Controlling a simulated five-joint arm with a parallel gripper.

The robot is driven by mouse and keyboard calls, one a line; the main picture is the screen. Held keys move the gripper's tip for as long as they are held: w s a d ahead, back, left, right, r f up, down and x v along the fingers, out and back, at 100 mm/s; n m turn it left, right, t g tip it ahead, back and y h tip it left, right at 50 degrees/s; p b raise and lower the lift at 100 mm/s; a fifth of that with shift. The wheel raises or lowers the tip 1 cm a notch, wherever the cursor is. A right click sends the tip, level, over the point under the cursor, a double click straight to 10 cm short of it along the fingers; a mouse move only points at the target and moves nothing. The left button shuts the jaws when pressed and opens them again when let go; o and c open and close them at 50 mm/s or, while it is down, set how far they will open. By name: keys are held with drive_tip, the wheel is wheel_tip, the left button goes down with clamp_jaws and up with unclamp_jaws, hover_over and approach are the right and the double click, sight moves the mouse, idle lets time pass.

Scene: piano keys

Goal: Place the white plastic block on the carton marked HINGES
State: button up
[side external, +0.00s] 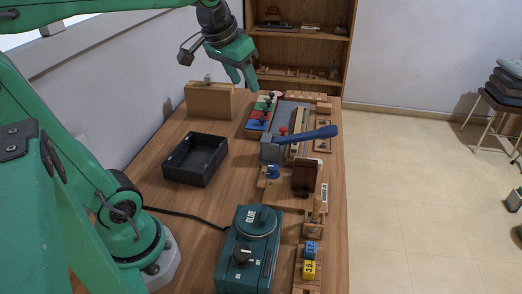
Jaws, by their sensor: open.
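My gripper (244,82) is green and points down over the far end of the table, just right of a tan box (209,101). Its fingers are apart, and I see nothing between them. I cannot read HINGES on any box; the tan box shows no legible marking from here. A small pale grey piece stands on top of the tan box, too small to identify. I cannot make out the white plastic block for certain; it may be hidden or too small to tell.
A black open tray (196,160) stands mid-table. A blue-handled device (310,138), coloured blocks (262,117) and wooden fixtures line the right side. A green glue machine (249,250) with a black cable stands in front.

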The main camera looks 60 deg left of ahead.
drive_tip(key=s+d+f+m+h, duration=0.1)
drive_tip(key=s+d+f+m, duration=0.1)
drive_tip(key=s+d+f, duration=0.4)
drive_tip(key=shift+s+f+t, duration=0.4)
drive_tip(key=shift+s+f, duration=0.35)
drive_tip(key=shift+s, duration=1.2)
